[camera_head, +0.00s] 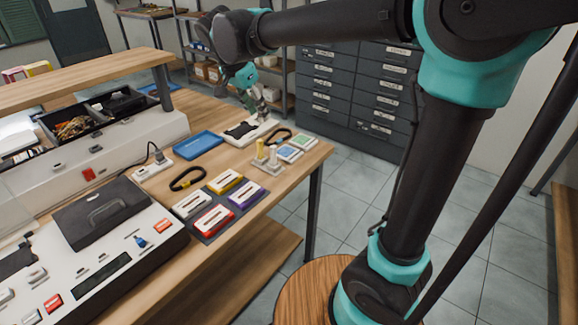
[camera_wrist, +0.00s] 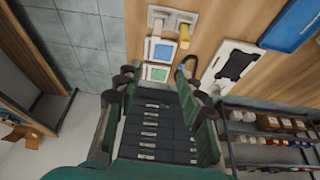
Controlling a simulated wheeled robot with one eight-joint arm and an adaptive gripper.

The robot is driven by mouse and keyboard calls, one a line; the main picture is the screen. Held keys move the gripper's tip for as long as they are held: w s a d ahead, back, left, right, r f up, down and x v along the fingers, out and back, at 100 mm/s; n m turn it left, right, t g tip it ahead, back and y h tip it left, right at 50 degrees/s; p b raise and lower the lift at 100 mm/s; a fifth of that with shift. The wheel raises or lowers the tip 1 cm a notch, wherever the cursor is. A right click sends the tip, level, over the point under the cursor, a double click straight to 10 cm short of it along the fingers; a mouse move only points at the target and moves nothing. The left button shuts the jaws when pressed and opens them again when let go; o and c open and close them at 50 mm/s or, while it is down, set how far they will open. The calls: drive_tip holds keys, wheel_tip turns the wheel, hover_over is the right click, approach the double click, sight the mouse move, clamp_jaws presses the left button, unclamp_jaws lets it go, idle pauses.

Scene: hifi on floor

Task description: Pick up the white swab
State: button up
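A small pale holder (camera_head: 267,168) stands near the right end of the wooden table, with a yellow upright piece (camera_head: 260,147) and a whitish upright piece (camera_head: 273,156), which looks like the white swab. In the wrist view the holder (camera_wrist: 173,13) is at the top, with the white piece (camera_wrist: 157,25) left of the yellow one (camera_wrist: 184,37). My gripper (camera_head: 261,108) is above the table's far end, beyond the holder. In the wrist view its fingers (camera_wrist: 158,105) are spread wide with nothing between them.
Two small cards, blue (camera_head: 289,153) and green (camera_head: 302,141), lie beside the holder. A black loop (camera_head: 279,136), a white tray (camera_head: 250,131) and a blue tray (camera_head: 198,145) lie close by. Colored cases on a dark mat (camera_head: 238,222) are nearer. Drawer cabinets (camera_head: 330,85) stand behind.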

sight(272, 147)
drive_tip(key=shift+n, duration=0.3)
drive_tip(key=x, duration=0.3)
drive_tip(key=s+x, duration=0.1)
drive_tip(key=x, duration=0.3)
drive_tip(key=s+x, duration=0.1)
drive_tip(key=x, duration=0.3)
drive_tip(key=shift+a+f, duration=0.1)
drive_tip(key=shift+f, duration=0.35)
drive_tip(key=shift+w+x, duration=0.15)
drive_tip(key=shift+x, duration=1.2)
drive_tip(key=shift+w+x, duration=0.1)
drive_tip(key=shift+x, duration=1.3)
drive_tip(key=shift+r, duration=0.15)
clamp_jaws()
